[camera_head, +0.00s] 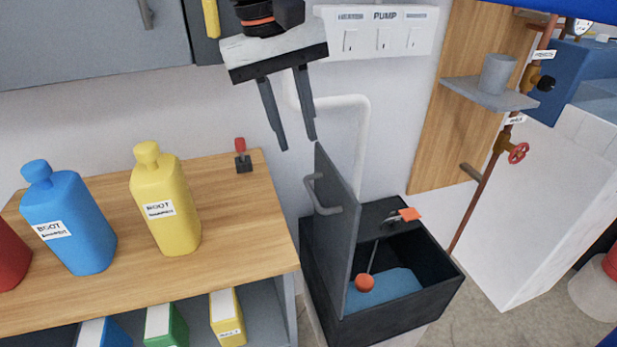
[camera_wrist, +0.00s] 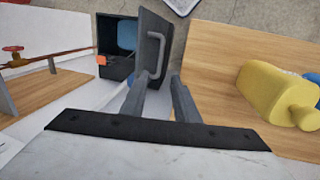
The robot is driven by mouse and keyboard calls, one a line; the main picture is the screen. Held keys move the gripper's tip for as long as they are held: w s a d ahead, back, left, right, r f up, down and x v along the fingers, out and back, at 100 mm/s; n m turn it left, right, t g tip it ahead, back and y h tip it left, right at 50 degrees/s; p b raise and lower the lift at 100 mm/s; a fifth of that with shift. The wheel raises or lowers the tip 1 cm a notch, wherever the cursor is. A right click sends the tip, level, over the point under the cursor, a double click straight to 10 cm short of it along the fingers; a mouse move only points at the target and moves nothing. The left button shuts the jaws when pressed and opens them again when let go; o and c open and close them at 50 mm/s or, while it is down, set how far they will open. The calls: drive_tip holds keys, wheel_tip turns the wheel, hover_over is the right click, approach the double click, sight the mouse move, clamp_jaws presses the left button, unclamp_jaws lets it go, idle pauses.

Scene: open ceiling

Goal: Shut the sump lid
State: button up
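The sump (camera_head: 385,322) is a black open-topped box on the floor, right of the wooden counter. Its grey lid (camera_head: 335,235) stands upright on the box's left side, with a grey handle (camera_head: 322,195) on its left face. Inside are blue water (camera_head: 392,293) and an orange float ball (camera_head: 365,283) on a rod. My gripper (camera_head: 298,146) is above and left of the lid, apart from it, fingers spread and empty. In the wrist view the lid (camera_wrist: 150,50) and its handle (camera_wrist: 157,55) show beyond my open fingers (camera_wrist: 158,85).
The counter (camera_head: 235,215) holds a yellow bottle (camera_head: 165,205), a blue bottle (camera_head: 70,225) and a small red-tipped switch (camera_head: 242,158). A white pipe (camera_head: 361,140) runs down behind the lid. A copper pipe with a red valve wheel (camera_head: 518,153) stands to the right.

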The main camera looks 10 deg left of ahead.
sight(311, 189)
drive_tip(key=f, duration=0.3)
drive_tip(key=d+f, duration=0.1)
drive_tip(key=f, duration=0.3)
drive_tip(key=w+d+f, duration=0.1)
drive_tip(key=f, duration=0.2)
drive_tip(key=shift+f, duration=0.35)
drive_tip(key=shift+c, duration=0.3)
clamp_jaws()
